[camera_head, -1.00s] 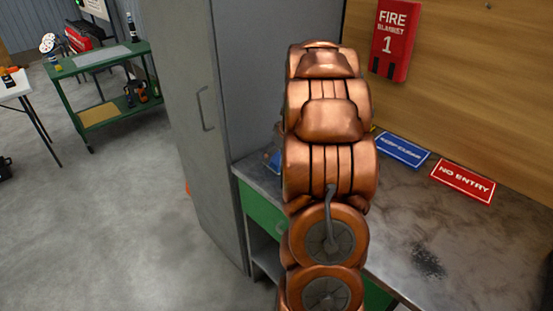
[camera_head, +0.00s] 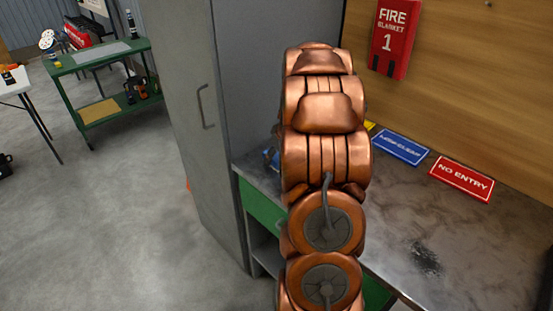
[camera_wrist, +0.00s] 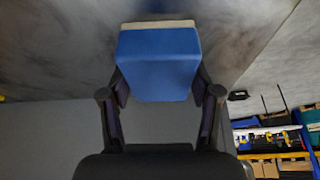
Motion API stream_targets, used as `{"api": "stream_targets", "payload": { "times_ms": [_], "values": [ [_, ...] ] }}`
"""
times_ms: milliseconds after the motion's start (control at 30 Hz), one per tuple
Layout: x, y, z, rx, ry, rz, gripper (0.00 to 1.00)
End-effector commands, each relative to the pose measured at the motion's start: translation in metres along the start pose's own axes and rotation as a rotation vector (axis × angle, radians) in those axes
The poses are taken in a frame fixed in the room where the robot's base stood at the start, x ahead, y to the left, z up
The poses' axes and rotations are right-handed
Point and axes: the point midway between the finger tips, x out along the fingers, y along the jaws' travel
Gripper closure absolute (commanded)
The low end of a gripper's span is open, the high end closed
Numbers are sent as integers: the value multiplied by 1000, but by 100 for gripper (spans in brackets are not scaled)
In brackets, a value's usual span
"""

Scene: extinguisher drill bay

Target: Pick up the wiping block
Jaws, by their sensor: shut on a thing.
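The wiping block (camera_wrist: 158,62) is a blue block with a beige layer along its far end. In the wrist view it sits between the two dark fingers of my gripper (camera_wrist: 160,85), which are closed against its left and right sides. Grey mottled bench surface shows beyond the block; I cannot tell whether the block touches it. In the head view my copper arm hides the gripper. A small blue patch (camera_head: 271,158) shows at the arm's left edge on the bench; I cannot tell what it is.
The bench top (camera_head: 400,220) carries a blue sign (camera_head: 400,147) and a red NO ENTRY sign (camera_head: 462,180). A red fire blanket box (camera_head: 391,38) hangs on the wooden wall. A tall grey cabinet (camera_head: 190,120) stands left of the bench. Open floor lies further left.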

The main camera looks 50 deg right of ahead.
Motion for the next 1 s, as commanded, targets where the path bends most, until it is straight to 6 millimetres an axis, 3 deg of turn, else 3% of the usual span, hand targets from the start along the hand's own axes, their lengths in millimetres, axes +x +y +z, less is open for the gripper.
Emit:
{"api": "stream_targets", "payload": {
  "times_ms": [200,533,900,1000],
  "values": [
    [0,0,0,0,0,0,76],
    [-3,0,-2,-1,1,0,76],
    [-33,1,-14,-1,2,2,76],
    [-35,-6,-9,1,0,0,76]
  ]
}}
